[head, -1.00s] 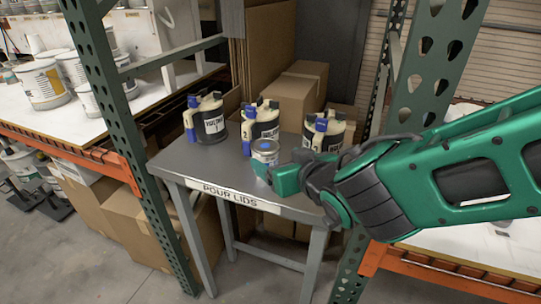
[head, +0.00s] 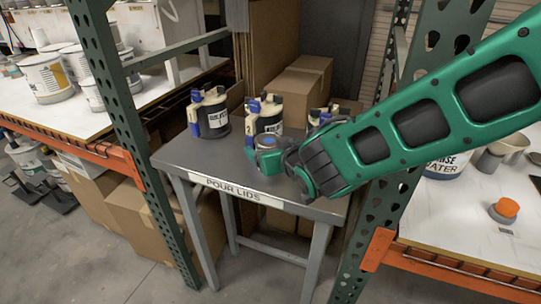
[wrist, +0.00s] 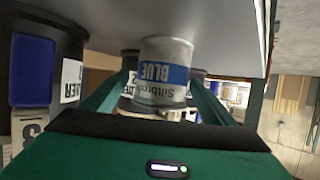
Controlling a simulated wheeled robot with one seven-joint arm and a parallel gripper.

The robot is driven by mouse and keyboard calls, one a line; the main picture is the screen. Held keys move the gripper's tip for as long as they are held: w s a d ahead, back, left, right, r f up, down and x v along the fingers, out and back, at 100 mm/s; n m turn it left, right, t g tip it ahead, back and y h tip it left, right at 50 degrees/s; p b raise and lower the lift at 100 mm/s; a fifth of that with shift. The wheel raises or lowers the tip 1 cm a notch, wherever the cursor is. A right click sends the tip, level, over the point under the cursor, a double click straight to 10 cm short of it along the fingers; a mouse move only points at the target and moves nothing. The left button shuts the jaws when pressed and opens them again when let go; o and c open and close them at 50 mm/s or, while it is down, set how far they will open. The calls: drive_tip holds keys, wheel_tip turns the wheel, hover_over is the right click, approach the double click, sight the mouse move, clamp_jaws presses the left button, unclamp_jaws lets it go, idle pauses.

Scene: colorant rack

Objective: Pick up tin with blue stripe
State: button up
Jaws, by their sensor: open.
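The tin with the blue stripe (head: 266,141) stands near the front of the grey table marked "POUR LIDS" (head: 200,155). In the wrist view the tin (wrist: 164,72) appears upside down, silver-grey with a white label and a blue band reading "BLUE". My gripper (head: 268,158) is at the tin, low over the table. In the wrist view its green fingers (wrist: 160,98) are open, one on each side of the tin. I cannot tell whether either finger touches it. The tin's lower part is hidden by the gripper in the head view.
Pour-lid jugs stand behind the tin: one at left (head: 209,113), one in the middle (head: 264,115), one at right (head: 322,115) partly behind my arm. Green rack posts (head: 115,90) flank the table. Cardboard boxes (head: 295,90) stand behind it.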

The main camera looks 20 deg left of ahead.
drive_tip(key=c, duration=1.4)
drive_tip(key=shift+r, duration=0.2)
drive_tip(key=shift+c, duration=0.2)
